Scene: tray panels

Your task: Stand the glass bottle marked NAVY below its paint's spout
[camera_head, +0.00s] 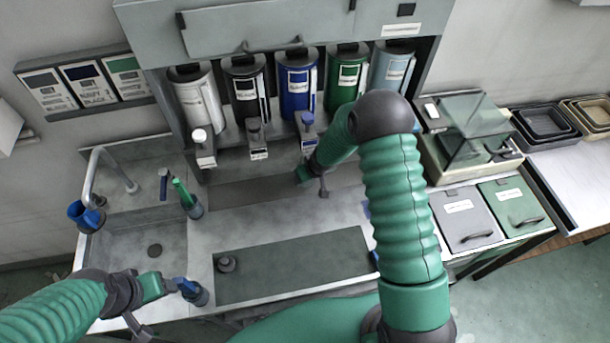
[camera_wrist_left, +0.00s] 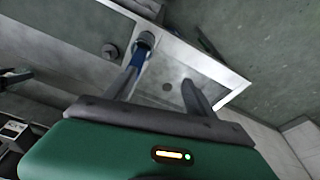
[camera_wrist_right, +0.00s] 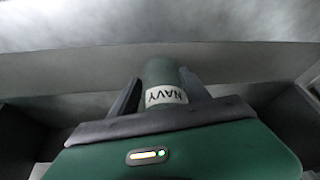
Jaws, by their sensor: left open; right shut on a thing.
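The glass bottle marked NAVY (camera_wrist_right: 160,74) is greenish, with a white label that reads upside down in the right wrist view. My right gripper (camera_wrist_right: 155,96) is shut on it, one finger on each side. In the head view my right gripper (camera_head: 314,182) is low in front of the dispensers, and the bottle is mostly hidden there. The blue paint cylinder (camera_head: 298,85) has a blue-topped spout (camera_head: 307,124) just above and behind the right gripper; its label is too small to read surely. My left gripper (camera_head: 172,287) is open beside a blue-handled item (camera_head: 196,292).
White (camera_head: 199,105), black (camera_head: 246,92), green (camera_head: 345,80) and light blue (camera_head: 391,68) cylinders flank the blue one. A sink (camera_head: 150,228) with a tap is at left. A green-handled item (camera_head: 188,198) stands near it. Grey and green lidded bins stand at right.

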